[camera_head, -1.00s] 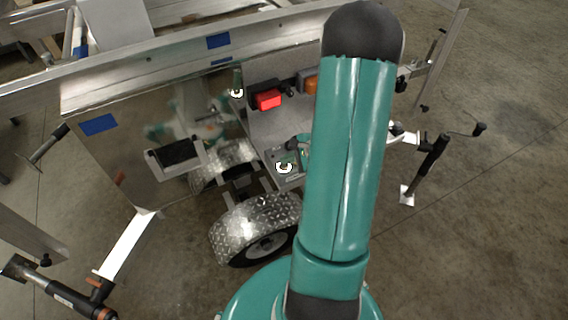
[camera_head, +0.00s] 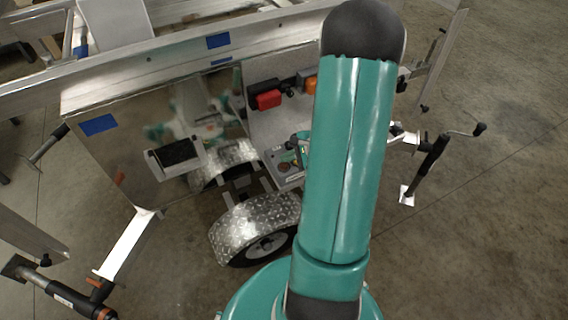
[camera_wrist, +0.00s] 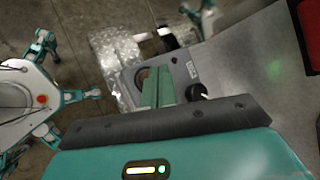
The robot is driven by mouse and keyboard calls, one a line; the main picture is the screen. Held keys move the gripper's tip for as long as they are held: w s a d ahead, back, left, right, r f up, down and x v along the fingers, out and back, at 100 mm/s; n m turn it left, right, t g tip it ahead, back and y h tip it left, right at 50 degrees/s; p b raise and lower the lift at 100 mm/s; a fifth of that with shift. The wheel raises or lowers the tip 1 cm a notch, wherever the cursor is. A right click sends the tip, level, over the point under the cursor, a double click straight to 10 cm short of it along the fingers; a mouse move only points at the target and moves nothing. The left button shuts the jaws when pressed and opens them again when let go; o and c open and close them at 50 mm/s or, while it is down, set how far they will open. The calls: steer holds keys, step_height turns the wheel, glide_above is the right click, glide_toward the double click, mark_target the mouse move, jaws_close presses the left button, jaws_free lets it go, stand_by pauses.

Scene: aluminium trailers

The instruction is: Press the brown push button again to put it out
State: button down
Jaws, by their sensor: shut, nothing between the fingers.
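The brown push button (camera_head: 285,168) sits on a small grey panel (camera_head: 296,178) above the trailer wheel in the head view. Its ring is unlit. In the wrist view the button (camera_wrist: 142,77) shows as a brownish disc, partly hidden by the fingers. My gripper (camera_wrist: 158,72) is shut and empty, its green fingers pointing at the panel beside the button in that view. I cannot tell whether the fingertips touch it. In the head view my arm hides most of the gripper.
A black knob (camera_wrist: 196,91) stands right of the fingers on the panel. A red lamp (camera_head: 269,99) and an orange lamp (camera_head: 311,86) are above. The diamond-plate fender (camera_head: 250,222) lies below. A shiny aluminium wall (camera_head: 130,150) with reflections is at left.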

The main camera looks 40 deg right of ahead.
mark_target(287, 165)
steer(key=shift+r, duration=3)
